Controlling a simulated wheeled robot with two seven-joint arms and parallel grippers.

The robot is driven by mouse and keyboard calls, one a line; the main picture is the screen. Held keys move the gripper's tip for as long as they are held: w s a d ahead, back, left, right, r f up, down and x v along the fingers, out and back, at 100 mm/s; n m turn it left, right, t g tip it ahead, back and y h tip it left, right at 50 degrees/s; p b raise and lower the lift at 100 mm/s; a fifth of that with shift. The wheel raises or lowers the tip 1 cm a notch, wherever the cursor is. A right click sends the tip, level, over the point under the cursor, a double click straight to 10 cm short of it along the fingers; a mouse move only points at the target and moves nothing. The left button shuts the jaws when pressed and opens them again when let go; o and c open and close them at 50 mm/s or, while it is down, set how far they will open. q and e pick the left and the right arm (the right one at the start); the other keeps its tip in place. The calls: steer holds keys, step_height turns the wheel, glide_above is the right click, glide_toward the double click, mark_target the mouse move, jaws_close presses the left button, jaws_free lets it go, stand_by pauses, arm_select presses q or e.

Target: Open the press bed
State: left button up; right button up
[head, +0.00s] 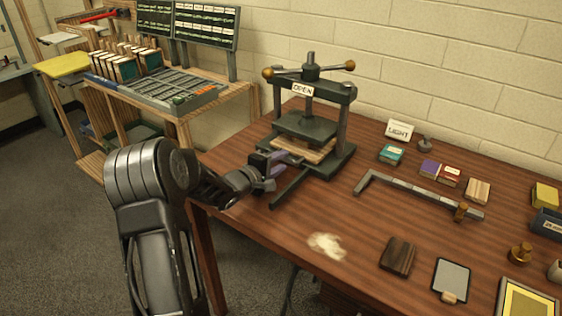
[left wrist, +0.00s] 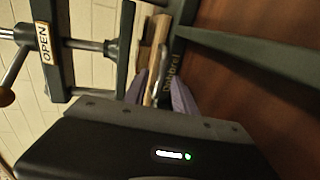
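The dark green press (head: 345,125) stands on the table with an "OPEN" sign (head: 302,89) on its crossbar. Its bed carries a pale wooden board (head: 318,153) below the raised platen (head: 305,127). My left gripper (head: 290,158) is at the front left edge of the bed, its purple fingers pointing at it. In the left wrist view the fingers (left wrist: 160,88) are apart, with the wooden board edge (left wrist: 150,60) and a dark lettered strip (left wrist: 170,72) between or just beyond them. I cannot tell whether they touch. My right gripper is out of view.
Small colored blocks (head: 391,153), a "LIGHT" card (head: 399,131), a dark wood block (head: 398,256) and a pale powder patch (head: 327,246) are on the table.

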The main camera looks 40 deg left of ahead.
arm_select(q)
steer(key=shift+w, duration=0.3)
jaws_close()
stand_by(1.3)
